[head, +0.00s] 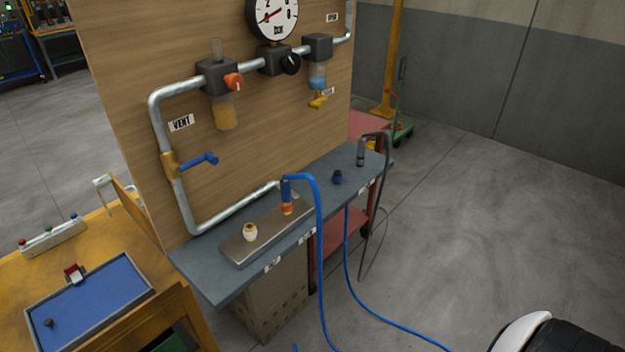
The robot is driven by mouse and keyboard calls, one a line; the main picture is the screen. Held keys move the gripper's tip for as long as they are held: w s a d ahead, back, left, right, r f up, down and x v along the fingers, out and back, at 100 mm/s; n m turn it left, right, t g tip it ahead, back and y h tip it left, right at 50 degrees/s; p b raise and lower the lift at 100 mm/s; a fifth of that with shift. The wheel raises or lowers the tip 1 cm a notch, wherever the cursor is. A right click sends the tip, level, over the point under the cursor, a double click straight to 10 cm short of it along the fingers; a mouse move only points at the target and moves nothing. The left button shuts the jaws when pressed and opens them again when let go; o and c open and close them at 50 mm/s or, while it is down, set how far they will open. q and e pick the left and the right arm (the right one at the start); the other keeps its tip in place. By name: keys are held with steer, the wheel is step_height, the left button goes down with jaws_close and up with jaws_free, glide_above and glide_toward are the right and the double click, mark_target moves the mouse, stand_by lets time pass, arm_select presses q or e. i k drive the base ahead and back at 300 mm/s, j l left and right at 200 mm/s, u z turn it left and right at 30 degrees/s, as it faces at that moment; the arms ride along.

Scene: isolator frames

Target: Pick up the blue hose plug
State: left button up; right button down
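The blue hose plug (286,191) stands upright at the end of a blue hose (320,240). Its lower end meets an orange-collared fitting (287,209) on a metal block (238,250); I cannot tell how deep it sits. The hose arches over to the right and hangs past the shelf's front edge to the floor. A white and tan fitting (250,232) stands on the same block, to the left.
The grey shelf (210,280) also carries a small dark blue cap-like piece (337,177) and a grey plug with a dark hose (360,156). A wooden panel with pipes, a gauge (272,16) and a blue-handled valve (203,159) rises behind. Open floor lies right.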

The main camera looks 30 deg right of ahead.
mark_target(285, 185)
steer(key=z, duration=0.9)
